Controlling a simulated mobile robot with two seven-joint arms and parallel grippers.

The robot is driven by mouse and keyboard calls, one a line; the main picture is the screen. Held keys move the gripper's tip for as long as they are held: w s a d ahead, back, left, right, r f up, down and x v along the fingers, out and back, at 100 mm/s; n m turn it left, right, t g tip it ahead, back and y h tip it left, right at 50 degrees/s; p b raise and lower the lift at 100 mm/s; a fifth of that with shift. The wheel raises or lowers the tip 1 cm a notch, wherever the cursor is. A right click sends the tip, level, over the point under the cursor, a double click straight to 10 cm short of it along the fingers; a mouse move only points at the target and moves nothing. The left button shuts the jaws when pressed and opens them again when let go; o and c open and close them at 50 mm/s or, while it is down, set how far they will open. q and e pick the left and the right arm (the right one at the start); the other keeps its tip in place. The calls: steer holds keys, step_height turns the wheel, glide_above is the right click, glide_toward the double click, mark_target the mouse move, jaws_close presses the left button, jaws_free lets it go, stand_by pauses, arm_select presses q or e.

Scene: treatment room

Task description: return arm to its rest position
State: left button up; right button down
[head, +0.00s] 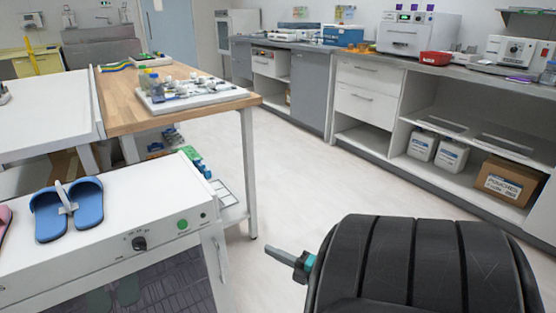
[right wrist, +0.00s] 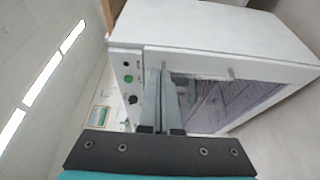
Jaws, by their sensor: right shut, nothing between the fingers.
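My right gripper (head: 272,254) shows low in the middle of the head view, out over the pale floor to the right of a white cabinet (head: 178,195). Its grey fingers are shut and hold nothing. In the right wrist view the shut fingers (right wrist: 161,78) overlap the front of the white cabinet (right wrist: 225,32), between its button panel and its dark glass door. Whether they touch it cannot be told there; in the head view they look apart from it. My left gripper is not in view.
Blue slippers (head: 68,210) lie on the white cabinet. Behind it a wooden table (head: 122,113) bears a white tray (head: 190,98) of small items. A long counter with shelves (head: 355,105) runs along the right. The floor (head: 290,165) between is clear.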

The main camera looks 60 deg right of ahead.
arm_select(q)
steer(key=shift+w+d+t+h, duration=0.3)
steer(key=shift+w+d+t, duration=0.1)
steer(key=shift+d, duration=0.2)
arm_select(e)
steer(key=shift+s+d, duration=0.6)
steer(key=shift+d, duration=0.1)
